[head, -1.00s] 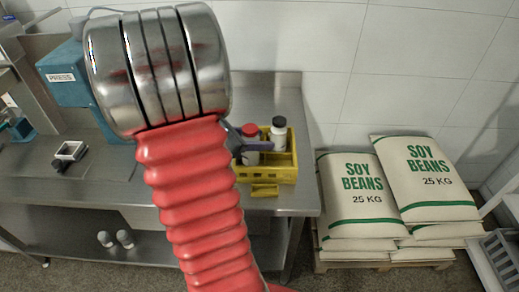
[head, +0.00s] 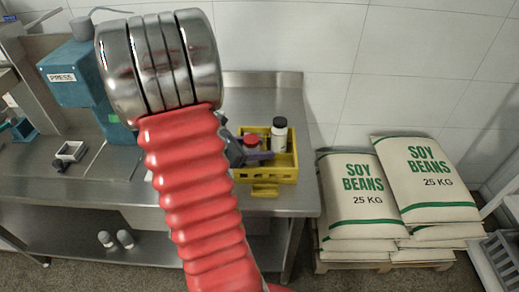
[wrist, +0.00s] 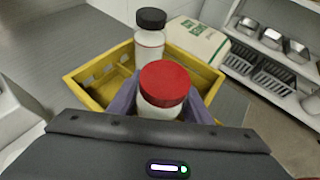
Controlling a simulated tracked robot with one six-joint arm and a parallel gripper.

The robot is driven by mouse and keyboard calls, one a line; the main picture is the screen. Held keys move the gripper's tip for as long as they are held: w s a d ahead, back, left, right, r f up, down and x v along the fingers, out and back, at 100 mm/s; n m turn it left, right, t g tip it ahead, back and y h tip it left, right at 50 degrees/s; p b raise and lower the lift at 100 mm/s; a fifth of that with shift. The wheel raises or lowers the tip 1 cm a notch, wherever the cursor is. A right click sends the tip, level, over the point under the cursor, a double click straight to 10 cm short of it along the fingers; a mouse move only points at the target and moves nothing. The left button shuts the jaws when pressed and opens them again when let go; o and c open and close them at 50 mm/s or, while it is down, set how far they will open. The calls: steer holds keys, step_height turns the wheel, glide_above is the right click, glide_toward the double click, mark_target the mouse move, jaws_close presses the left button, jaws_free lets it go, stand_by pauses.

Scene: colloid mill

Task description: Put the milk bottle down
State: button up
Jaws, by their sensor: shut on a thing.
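The milk bottle (head: 251,143) is white with a red cap. My gripper (head: 243,153) is shut on it, with the fingers on both sides of its body. In the wrist view the bottle (wrist: 163,88) stands upright between the fingers, inside the outline of the yellow crate (head: 267,176). The crate's front wall and my finger hide its lower part in the head view, so I cannot tell whether its base touches the crate floor. A white bottle with a black cap (head: 279,138) stands in the crate just behind it.
The crate sits near the right end of the steel bench (head: 100,190). Soy bean sacks (head: 358,190) lie on a pallet to the right. A free cell shows at the crate's left (wrist: 105,85).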

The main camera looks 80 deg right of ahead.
steer(key=shift+f, duration=0.1)
steer(key=o, duration=1.2)
steer(key=shift+o, duration=0.2)
steer(key=v, duration=1.2)
steer(key=shift+w, duration=0.1)
